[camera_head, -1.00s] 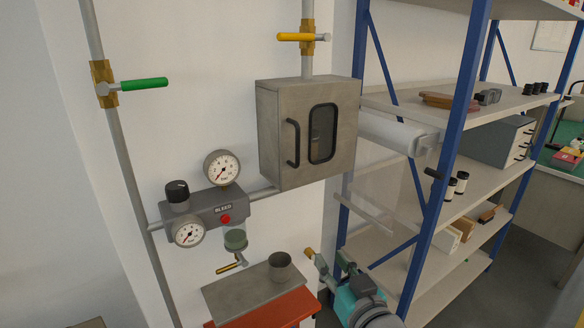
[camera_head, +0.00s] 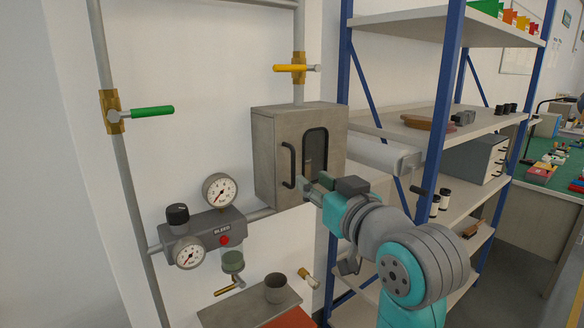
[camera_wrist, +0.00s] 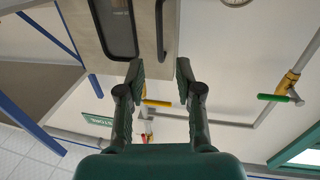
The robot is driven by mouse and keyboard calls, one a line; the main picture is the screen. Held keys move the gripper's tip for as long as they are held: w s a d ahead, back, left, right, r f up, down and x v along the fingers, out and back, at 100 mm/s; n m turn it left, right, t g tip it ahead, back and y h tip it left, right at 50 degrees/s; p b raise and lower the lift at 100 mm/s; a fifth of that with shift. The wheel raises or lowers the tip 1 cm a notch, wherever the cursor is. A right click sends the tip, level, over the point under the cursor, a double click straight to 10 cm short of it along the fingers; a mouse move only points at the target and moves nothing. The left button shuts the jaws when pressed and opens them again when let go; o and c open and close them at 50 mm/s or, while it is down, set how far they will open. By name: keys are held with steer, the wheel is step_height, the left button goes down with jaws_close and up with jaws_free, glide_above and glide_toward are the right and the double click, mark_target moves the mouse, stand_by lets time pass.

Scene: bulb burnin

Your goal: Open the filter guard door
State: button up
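The filter guard is a grey metal box (camera_head: 272,150) on the wall, with a door that looks shut. The door has a dark-framed window (camera_head: 315,152) and a black bar handle (camera_head: 288,165) at its left side. My gripper (camera_head: 309,188) is in front of the door, near the handle's lower end and below the window. In the wrist view, my gripper (camera_wrist: 160,70) is open, its two fingers apart with nothing between them. The handle (camera_wrist: 160,30) shows just beyond the fingertips, roughly in line with the gap. The window (camera_wrist: 115,28) lies to its left there.
A yellow-handled valve (camera_head: 294,68) sits above the box and a green-handled valve (camera_head: 140,112) to the left. The gauge block (camera_head: 207,227) is at lower left. A blue-framed shelf (camera_head: 440,110) stands close on the right. A metal cup (camera_head: 276,288) stands below.

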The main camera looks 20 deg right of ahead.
mark_target(294, 167)
steer(key=w, duration=0.6)
steer(key=w+a, duration=0.1)
steer(key=w, duration=0.3)
steer(key=shift+a, duration=0.1)
steer(key=shift+s, duration=0.1)
jaws_close()
